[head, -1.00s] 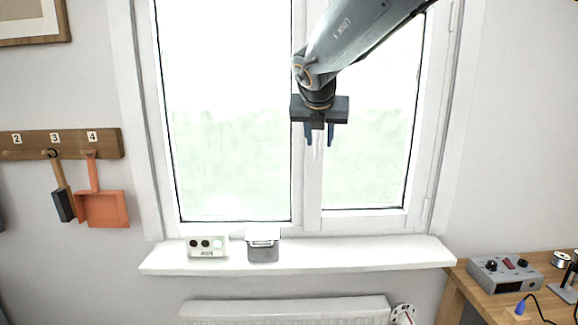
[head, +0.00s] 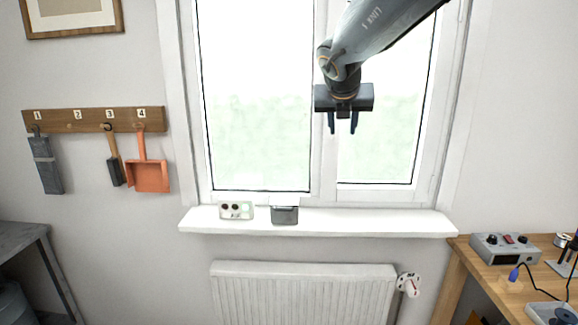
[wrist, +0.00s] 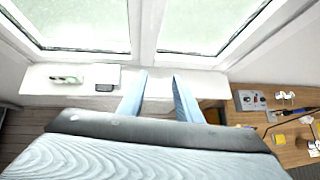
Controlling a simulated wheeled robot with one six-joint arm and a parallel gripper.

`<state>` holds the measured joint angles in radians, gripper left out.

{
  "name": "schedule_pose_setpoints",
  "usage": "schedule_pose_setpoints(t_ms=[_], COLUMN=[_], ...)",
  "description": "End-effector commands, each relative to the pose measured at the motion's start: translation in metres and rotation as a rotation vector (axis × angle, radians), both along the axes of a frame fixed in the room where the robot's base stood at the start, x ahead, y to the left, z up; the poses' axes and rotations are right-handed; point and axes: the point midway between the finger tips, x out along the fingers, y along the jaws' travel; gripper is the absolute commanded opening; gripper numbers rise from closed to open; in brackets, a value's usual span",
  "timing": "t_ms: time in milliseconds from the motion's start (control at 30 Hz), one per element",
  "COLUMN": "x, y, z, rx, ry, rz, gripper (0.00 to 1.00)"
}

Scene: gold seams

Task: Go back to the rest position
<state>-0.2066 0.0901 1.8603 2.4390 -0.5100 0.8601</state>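My gripper (head: 343,123) hangs fingers-down in front of the window, high above the sill, with clear air around it. Its two fingers are apart and nothing shows between them. In the wrist view my gripper (wrist: 159,88) also shows its two blue fingers spread, with the window and sill behind them.
The white window sill (head: 360,222) carries a small panel with round spots (head: 236,211) and a grey box (head: 285,214). Below is a radiator (head: 305,290). A wooden workbench (head: 455,262) with a grey device (head: 505,249) stands right. A hook rail (head: 92,119) with hanging tools is left.

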Motion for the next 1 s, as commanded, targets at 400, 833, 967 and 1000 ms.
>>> schedule_pose_setpoints(t_ms=[400, 833, 967, 1000], x=[0.006, -0.026, -0.059, -0.072], y=[-0.021, -0.01, -0.002, 0.0], z=[-0.021, -0.116, -0.164, -0.18], rx=[-0.319, -1.004, -1.192, -1.243], ry=[-0.024, 0.037, 0.081, 0.095], rz=[0.247, 1.018, 1.336, 1.441], gripper=[0.31, 0.31, 0.31, 0.31])
